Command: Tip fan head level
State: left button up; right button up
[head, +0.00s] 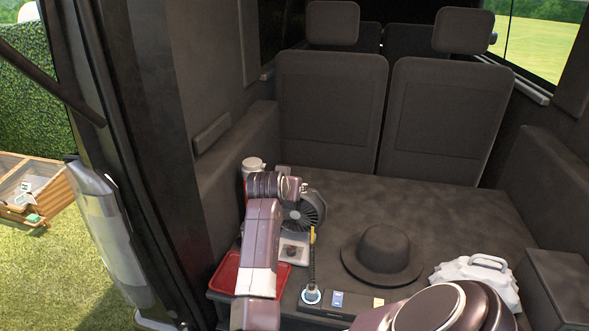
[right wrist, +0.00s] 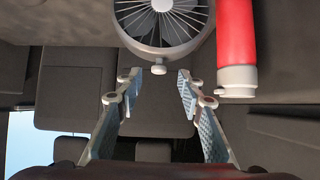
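The fan, with a round dark-bladed head (head: 300,214), stands on a pale base (head: 294,244) on the dark cargo floor. Its grille faces the camera in the right wrist view (right wrist: 160,20), which shows the scene upside down, and a small pale knob (right wrist: 159,69) sticks out from its rim. The head's exact tilt is hard to tell. My right gripper (right wrist: 153,78) is open and empty, its two fingers apart, close to the fan's knob edge and seemingly not touching it. In the head view my arm's wrist covers part of the fan and hides the gripper. My left gripper is not in view.
A red bottle with a white cap (right wrist: 236,60) stands beside the fan. A red tray (head: 226,272), a tool with a round blue-white end (head: 311,295), a black hat (head: 382,255) and a white bag (head: 478,277) lie around. Seats (head: 330,110) close off the back; the floor behind the hat is clear.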

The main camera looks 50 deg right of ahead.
jog(key=v, duration=0.3)
jog(key=shift+s, duration=0.1)
dwell(0.4)
